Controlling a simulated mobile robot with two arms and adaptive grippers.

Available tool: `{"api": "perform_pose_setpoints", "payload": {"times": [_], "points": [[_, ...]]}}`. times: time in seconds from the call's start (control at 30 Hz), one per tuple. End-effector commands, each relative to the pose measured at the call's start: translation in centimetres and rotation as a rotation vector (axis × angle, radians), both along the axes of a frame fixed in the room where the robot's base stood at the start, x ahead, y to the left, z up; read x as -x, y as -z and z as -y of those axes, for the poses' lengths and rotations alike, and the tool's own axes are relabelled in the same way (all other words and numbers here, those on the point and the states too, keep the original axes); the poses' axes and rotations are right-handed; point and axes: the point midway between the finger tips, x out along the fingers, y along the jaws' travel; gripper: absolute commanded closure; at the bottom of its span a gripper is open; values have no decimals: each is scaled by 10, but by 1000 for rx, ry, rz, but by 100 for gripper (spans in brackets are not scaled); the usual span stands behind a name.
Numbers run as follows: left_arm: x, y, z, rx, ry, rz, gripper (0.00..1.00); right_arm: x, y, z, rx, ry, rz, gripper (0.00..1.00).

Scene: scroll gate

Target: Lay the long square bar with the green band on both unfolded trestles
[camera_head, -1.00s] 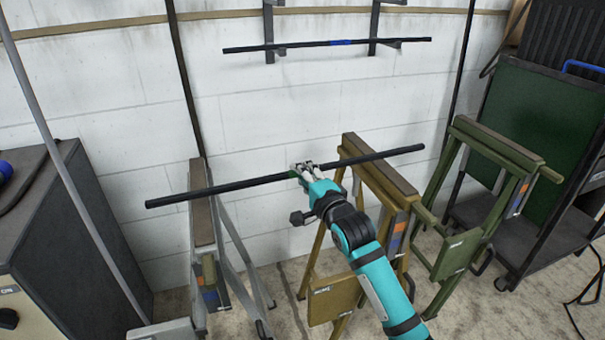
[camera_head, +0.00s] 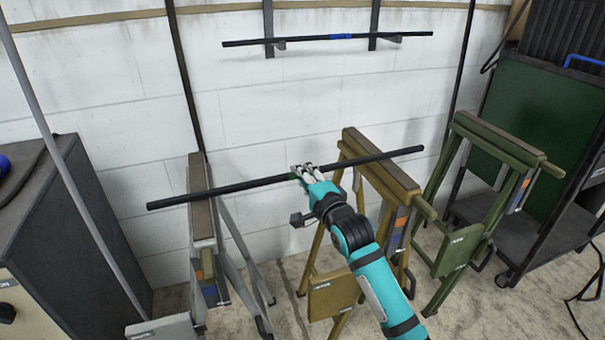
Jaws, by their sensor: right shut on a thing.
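The long dark square bar (camera_head: 240,186) is held level in my right gripper (camera_head: 303,172), which is shut on it near its middle. A little green shows at the grip; the fingers hide most of the band. In this view the bar crosses over the tops of the grey trestle (camera_head: 201,180) on the left and the yellow-brown trestle (camera_head: 385,180) in the middle. I cannot tell whether it touches them. Both stand with legs spread. A green trestle (camera_head: 500,142) stands to the right, clear of the bar. My left gripper is not in view.
Another dark bar with a blue band (camera_head: 340,37) lies on wall brackets behind. A dark cabinet (camera_head: 85,230) stands at the left. A cart with a green panel (camera_head: 535,120) stands at the right. The white wall is close behind the trestles.

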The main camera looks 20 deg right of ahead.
Motion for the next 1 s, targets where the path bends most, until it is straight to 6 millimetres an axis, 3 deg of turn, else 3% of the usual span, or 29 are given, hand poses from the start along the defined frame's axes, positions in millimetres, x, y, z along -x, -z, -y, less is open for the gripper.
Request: {"api": "perform_pose_setpoints", "payload": {"times": [0.87,0.9,1.0], "points": [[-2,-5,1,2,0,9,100,0,2,0,-1,0,12,100],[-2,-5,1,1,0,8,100,0,2,0,-1,0,13,87],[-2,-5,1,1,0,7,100,0,2,0,-1,0,12,74]]}}
